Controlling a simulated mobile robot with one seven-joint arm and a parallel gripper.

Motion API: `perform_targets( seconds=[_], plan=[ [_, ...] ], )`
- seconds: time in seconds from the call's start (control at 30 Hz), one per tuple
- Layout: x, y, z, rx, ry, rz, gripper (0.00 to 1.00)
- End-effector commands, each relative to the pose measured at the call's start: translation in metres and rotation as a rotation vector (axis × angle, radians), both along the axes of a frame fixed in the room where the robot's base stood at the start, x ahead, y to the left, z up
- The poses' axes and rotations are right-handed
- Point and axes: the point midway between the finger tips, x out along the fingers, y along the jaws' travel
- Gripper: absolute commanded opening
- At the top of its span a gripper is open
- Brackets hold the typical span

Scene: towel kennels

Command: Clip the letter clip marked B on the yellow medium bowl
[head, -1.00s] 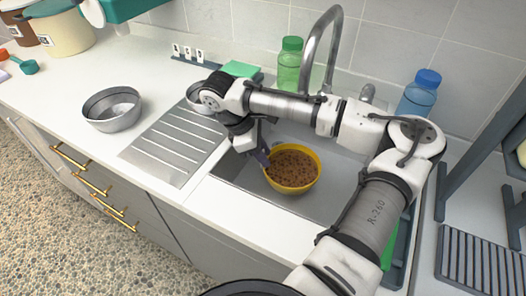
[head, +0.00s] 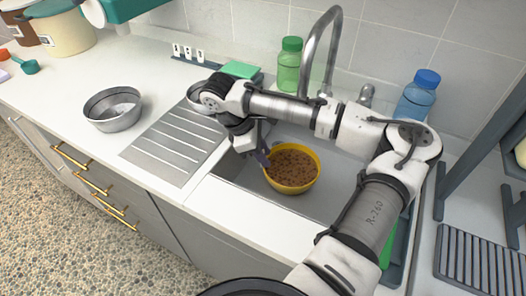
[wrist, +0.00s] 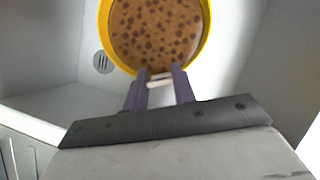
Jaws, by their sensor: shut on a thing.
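The yellow bowl (head: 292,190) stands in the sink, full of brown speckled food; its yellow rim also shows at the top of the wrist view (wrist: 207,40). My gripper (head: 265,161) is at the bowl's left rim. In the wrist view my gripper (wrist: 161,73) has its two purple fingers shut on a small white piece (wrist: 159,84), which looks like a letter clip, at the near rim. No letter on it is readable. I cannot tell whether it grips the rim. Several small white clips (head: 187,52) stand on the dark rail by the wall; their letters are too small to read.
A metal bowl (head: 113,108) stands on the counter at left, and another (head: 200,95) is partly hidden behind my arm. The tap (head: 318,45), a green bottle (head: 289,66) and a blue bottle (head: 418,95) stand behind the sink.

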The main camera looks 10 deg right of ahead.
Motion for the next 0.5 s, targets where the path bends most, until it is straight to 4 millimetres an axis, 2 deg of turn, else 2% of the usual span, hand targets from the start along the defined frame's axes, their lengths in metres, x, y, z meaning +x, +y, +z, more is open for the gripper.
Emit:
perform_targets(
  seconds=[0.03,0.5],
  plan=[
    [-0.0030,0.0004,-0.0066,0.000,0.015,0.004,0.02],
    [-0.0042,0.0020,-0.0138,0.003,0.018,0.007,0.02]
  ],
)
